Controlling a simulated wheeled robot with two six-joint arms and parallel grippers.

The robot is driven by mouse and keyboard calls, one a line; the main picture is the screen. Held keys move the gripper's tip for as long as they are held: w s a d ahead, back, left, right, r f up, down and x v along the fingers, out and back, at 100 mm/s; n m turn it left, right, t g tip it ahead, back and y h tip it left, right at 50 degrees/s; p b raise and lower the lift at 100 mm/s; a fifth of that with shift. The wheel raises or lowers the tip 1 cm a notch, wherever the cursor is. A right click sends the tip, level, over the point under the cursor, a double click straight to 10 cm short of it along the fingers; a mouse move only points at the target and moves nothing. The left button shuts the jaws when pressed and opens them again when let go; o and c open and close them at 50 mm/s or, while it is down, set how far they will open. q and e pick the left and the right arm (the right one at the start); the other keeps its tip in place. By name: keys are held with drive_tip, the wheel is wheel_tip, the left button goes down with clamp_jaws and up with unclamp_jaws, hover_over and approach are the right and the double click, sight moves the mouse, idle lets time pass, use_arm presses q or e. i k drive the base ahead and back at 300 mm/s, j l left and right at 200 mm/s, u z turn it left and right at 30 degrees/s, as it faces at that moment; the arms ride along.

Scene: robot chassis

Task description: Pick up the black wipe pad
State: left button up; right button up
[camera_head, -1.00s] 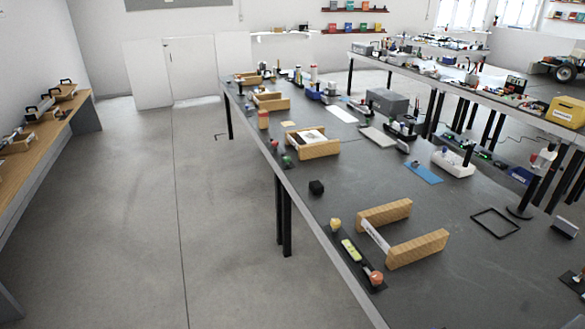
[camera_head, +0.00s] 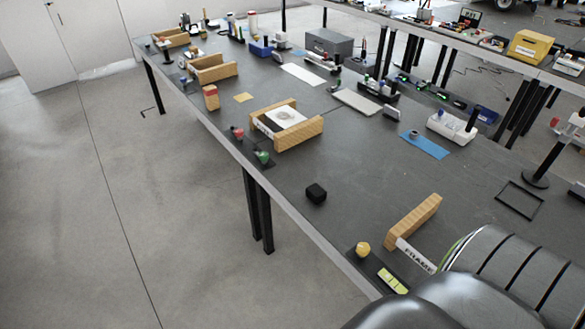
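A small black block (camera_head: 316,193), which looks like the black wipe pad, sits on the dark grey table near its left edge. It stands alone with bare table around it, and nothing touches it. Neither of my grippers shows. A large dark arm link of mine fills the lower right corner, well to the right of and below the black block, and covers part of the table there.
A wooden frame fixture (camera_head: 413,222) stands to the right, partly hidden by my arm. A yellow knob (camera_head: 362,248) is at the near edge. Behind the block are a green knob (camera_head: 262,157) and another wooden fixture (camera_head: 298,134). A blue mat (camera_head: 425,145) lies farther right.

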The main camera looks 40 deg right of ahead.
sight(317, 195)
drive_tip(key=i, duration=1.65)
drive_tip(key=i+z, duration=0.35)
drive_tip(key=i+j+z, duration=0.1)
drive_tip(key=i+z, duration=0.25)
drive_tip(key=i+j+z, duration=0.15)
drive_tip(key=z, duration=2.05)
